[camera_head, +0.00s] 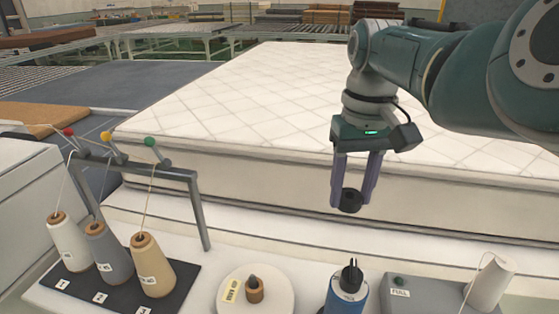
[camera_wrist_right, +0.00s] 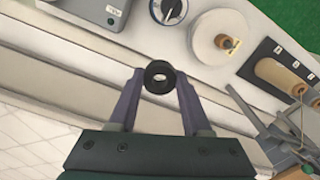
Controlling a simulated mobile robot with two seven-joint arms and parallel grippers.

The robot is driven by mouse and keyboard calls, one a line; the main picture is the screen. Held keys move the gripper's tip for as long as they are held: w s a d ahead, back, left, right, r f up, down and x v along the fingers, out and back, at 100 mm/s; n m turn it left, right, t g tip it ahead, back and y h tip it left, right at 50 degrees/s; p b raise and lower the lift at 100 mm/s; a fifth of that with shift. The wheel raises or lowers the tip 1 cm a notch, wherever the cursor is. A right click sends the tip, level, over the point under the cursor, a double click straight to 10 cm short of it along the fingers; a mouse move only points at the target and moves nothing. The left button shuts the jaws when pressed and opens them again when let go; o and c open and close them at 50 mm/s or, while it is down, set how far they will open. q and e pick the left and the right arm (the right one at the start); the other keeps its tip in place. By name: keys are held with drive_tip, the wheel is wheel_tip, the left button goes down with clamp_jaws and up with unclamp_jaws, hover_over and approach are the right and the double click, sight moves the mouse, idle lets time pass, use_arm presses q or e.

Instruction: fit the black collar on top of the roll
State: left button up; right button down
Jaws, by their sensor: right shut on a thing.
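The black collar (camera_head: 349,204) is a small ring held between the fingertips of my right gripper (camera_head: 354,198), which is shut on it. In the right wrist view the collar (camera_wrist_right: 150,78) shows its open hole, between the two purple fingers. A blue roll with a pale top and a black pronged piece standing in it (camera_head: 348,293) is at the bottom of the head view, below the collar and apart from it. The blue roll (camera_wrist_right: 181,13) is cut by the top edge of the wrist view. My left gripper is not in view.
Several thread cones (camera_head: 150,267) stand on a dark board at left, by a grey metal frame (camera_head: 200,212). A white disc with a wooden spool (camera_head: 254,290) and a grey box marked FULL (camera_head: 432,293) flank the roll. A quilted mattress (camera_head: 250,100) lies behind.

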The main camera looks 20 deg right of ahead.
drive_tip(key=shift+w+d+r, duration=0.15)
drive_tip(key=shift+w+r, duration=0.6)
drive_tip(key=shift+w, duration=0.05)
drive_tip(key=shift+s+f, duration=0.1)
